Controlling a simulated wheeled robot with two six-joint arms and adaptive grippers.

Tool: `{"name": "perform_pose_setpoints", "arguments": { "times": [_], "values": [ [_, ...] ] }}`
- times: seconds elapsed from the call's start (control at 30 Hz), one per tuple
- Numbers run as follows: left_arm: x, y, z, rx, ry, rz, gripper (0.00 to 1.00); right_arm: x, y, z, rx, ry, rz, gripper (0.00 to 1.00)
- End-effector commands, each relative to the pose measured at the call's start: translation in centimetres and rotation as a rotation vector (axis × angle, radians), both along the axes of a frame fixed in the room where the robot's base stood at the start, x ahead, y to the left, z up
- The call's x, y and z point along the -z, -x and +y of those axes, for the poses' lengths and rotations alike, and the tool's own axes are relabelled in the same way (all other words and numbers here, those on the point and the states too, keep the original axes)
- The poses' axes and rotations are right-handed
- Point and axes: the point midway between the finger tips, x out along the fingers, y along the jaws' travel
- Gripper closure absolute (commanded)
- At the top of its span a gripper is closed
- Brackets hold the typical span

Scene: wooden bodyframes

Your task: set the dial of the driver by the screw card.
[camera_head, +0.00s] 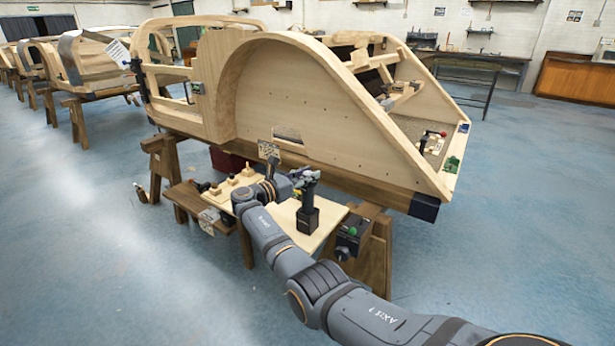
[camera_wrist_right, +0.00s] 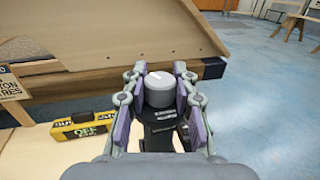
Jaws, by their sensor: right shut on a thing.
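The driver (camera_head: 307,217) stands upright on a pale board, its black lower body showing in the head view. My right gripper (camera_head: 304,178) is at its top and hides part of it. In the right wrist view, the fingers of my right gripper (camera_wrist_right: 159,95) are closed on both sides of the grey round dial (camera_wrist_right: 158,93). A pale mark shows on the dial's top; its setting is too small to read. A card with dark lettering (camera_wrist_right: 10,86) is at the left edge, partly cut off. I cannot tell whether it is the screw card. My left gripper is out of view.
A yellow and black block (camera_wrist_right: 84,125) lies left of the driver. The large wooden bodyframe (camera_head: 300,95) rises close behind.

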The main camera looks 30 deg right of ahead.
Motion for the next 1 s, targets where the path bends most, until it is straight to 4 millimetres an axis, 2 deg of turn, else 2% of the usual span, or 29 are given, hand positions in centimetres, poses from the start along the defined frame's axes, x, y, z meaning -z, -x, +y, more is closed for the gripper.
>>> {"name": "perform_pose_setpoints", "arguments": {
  "times": [0.2, 0.23, 0.4, 0.67, 0.77, 0.87, 1.0],
  "values": [
    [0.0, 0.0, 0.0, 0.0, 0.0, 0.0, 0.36, 0.1, 0.0, 0.0, 0.0, -0.001, 0.001, 1.0],
    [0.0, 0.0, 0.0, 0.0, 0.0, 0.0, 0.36, 0.1, 0.0, 0.0, 0.0, -0.001, 0.001, 0.7],
    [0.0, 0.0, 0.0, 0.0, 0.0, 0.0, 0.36, 0.1, 0.0, 0.0, 0.0, 0.0, 0.001, 0.48],
    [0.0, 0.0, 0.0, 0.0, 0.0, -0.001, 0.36, 0.0, 0.0, 0.0, -0.001, 0.0, 0.0, 0.48],
    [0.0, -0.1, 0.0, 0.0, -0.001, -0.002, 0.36, 0.1, 0.0, 0.7, -0.002, -0.001, 0.0, 0.48],
    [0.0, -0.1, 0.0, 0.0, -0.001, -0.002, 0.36, 0.1, 0.3, 2.5, -0.003, -0.002, 0.0, 0.48],
    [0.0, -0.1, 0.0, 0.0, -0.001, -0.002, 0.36, 0.1, 0.7, 6.0, -0.005, -0.003, -0.001, 0.48]
  ]
}}
